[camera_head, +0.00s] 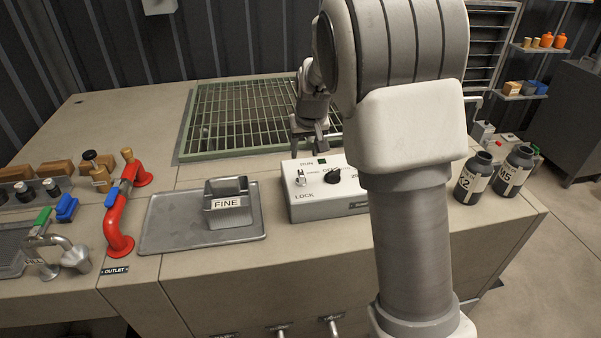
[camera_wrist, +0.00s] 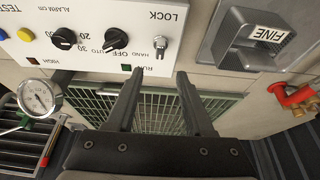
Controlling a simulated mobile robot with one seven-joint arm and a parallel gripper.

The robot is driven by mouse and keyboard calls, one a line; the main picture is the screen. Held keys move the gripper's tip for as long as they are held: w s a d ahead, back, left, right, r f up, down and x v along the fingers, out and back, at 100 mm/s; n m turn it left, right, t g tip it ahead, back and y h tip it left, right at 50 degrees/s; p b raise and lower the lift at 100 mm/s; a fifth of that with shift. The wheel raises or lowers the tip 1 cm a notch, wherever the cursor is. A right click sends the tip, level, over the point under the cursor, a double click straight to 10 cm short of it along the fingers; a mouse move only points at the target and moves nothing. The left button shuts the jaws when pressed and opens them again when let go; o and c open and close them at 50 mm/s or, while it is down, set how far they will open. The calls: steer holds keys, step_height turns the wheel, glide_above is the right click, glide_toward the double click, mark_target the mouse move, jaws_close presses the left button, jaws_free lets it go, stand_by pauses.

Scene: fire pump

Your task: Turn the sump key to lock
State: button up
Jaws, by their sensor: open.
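The control box (camera_head: 330,207) stands on the bench, with a small silver key switch (camera_head: 301,179) at its left between the RUN and LOCK labels. In the wrist view the key switch (camera_wrist: 160,46) shows upside down, with LOCK above it and RUN below. Its exact turn angle is too small to tell. My gripper (camera_head: 310,143) is over the back edge of the box, behind the key. In the wrist view my gripper (camera_wrist: 156,74) has its two fingers apart and nothing between them. The fingertips lie just short of the key and appear not to touch it.
A black knob (camera_wrist: 115,39) sits beside the key, with another black knob (camera_wrist: 64,39) farther along. A FINE bin (camera_head: 227,207) stands on a metal tray (camera_head: 168,236) to the left. Green grating (camera_head: 235,113) lies behind. Dark bottles (camera_head: 472,178) stand at the right.

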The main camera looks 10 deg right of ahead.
mark_target(301, 173)
steer(key=x, duration=1.1)
steer(key=shift+w+f+b, duration=0.2)
steer(key=shift+f+b, duration=0.05)
steer(key=shift+b, duration=0.05)
jaws_close()
